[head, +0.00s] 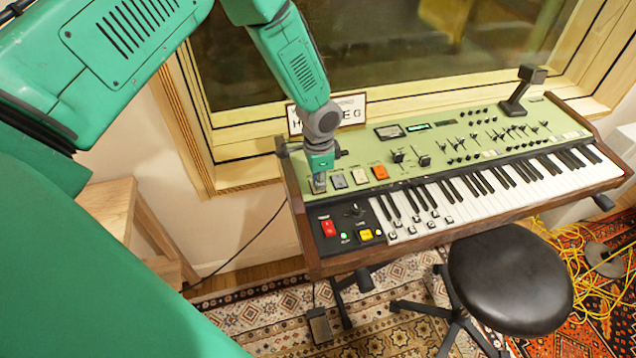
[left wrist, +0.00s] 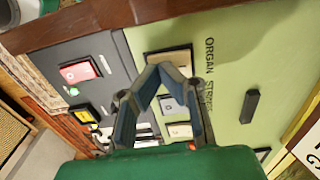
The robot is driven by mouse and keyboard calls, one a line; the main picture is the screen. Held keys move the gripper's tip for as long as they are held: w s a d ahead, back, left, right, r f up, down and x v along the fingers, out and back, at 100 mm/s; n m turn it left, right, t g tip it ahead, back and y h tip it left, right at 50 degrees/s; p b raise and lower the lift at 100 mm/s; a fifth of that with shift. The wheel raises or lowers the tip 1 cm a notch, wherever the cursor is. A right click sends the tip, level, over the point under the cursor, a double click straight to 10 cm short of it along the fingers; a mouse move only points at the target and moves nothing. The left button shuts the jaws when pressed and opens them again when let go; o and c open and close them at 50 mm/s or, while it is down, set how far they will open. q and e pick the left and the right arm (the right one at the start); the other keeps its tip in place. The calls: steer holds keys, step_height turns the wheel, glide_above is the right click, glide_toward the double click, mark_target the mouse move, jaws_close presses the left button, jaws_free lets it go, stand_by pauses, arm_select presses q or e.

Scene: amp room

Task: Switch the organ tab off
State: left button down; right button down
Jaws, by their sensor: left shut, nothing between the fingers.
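The organ tab (left wrist: 180,57) is a tan tab beside the word ORGAN on the green panel in the left wrist view. My left gripper (left wrist: 165,72) is shut and empty, its fingertips over this tab and hiding part of it. I cannot tell whether they touch it, or which way the tab is tilted. In the head view the left gripper (head: 319,185) points down at the left end of the tab row and mostly hides the organ tab. A grey tab (head: 339,181), a cream tab (head: 359,176) and an orange tab (head: 379,172) follow to the right. My right gripper is not in view.
The keyboard (head: 500,190) stands in front of a window. A red rocker switch (head: 328,228) and a yellow button (head: 366,235) sit on the black panel below the tabs. A black stool (head: 510,280) stands in front. A sign (head: 350,110) stands behind the keyboard.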

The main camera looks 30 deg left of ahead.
arm_select(q)
steer(key=shift+r+p, duration=2.6)
steer(key=shift+r, duration=0.85)
steer(key=shift+f, duration=0.1)
